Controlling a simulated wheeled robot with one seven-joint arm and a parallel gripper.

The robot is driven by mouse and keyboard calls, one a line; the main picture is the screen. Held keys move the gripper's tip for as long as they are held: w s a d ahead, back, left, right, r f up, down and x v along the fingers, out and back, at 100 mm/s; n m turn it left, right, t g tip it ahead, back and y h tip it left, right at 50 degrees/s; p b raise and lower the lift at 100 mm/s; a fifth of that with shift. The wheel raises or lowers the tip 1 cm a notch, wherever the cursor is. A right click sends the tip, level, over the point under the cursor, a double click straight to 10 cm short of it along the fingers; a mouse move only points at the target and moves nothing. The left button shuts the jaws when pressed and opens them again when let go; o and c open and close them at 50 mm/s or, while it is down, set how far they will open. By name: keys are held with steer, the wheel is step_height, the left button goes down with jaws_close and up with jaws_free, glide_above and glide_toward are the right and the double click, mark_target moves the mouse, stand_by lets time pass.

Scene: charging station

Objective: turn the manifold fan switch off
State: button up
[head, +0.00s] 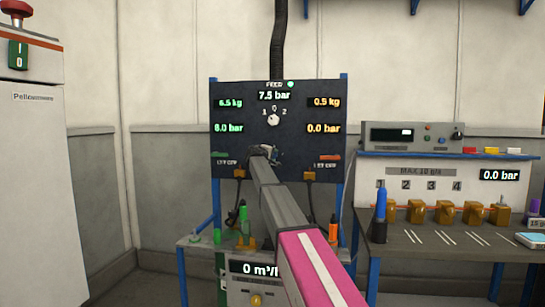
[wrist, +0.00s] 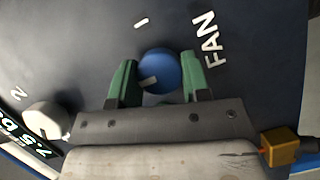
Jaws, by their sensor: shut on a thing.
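The manifold fan switch is a round blue knob (wrist: 160,70) on the dark panel, with the word FAN beside it and a 1 mark above it in the wrist view. A pale pointer mark on the knob points to the lower left there, away from the 1. My gripper (wrist: 158,64) has its green fingers on both sides of the knob and is shut on it. In the head view my gripper (head: 265,153) reaches the lower middle of the dark panel (head: 235,115) and hides the knob.
A white selector knob (head: 273,120) sits higher on the panel; it also shows in the wrist view (wrist: 45,118). An orange-brown block (wrist: 279,146) is at lower right there. A bench (head: 440,245) with several brass blocks stands right, a white cabinet (head: 35,170) left.

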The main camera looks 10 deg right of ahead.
stand_by(0.5)
steer(key=o, duration=0.9)
steer(key=shift+o, duration=0.2)
steer(key=v, duration=1.1)
steer(key=shift+f, duration=0.15)
